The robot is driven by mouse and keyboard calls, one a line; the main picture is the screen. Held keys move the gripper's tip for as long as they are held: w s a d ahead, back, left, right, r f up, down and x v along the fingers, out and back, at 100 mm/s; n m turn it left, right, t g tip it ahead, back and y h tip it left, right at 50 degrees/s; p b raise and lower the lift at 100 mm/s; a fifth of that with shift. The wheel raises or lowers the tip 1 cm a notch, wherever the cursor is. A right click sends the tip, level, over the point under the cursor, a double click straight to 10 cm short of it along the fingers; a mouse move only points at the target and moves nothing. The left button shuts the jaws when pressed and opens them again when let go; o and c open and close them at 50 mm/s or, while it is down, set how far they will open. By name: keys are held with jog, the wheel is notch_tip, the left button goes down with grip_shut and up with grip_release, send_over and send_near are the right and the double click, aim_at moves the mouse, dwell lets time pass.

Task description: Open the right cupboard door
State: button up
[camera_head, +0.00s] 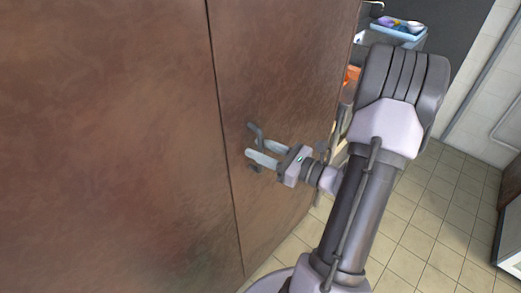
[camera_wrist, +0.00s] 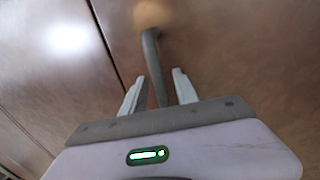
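The right cupboard door (camera_head: 285,60) is a brown panel to the right of a dark seam in the head view; it looks flush with the left door. It fills the middle and right of the wrist view (camera_wrist: 235,50). Its grey bar handle (camera_head: 255,131) is near the seam. In the wrist view the handle (camera_wrist: 150,50) runs down between the two pale fingers of my gripper (camera_wrist: 158,82). The fingers are apart, with a clear gap between the handle and the right finger. In the head view my gripper (camera_head: 258,148) is at the handle; exact contact is hard to see.
The left cupboard door (camera_head: 110,140) fills the left of the head view. Beyond the right door's far edge are an orange item (camera_head: 352,75) and a blue tray (camera_head: 399,30) with small things.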

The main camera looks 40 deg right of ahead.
grip_shut()
dwell(1.4)
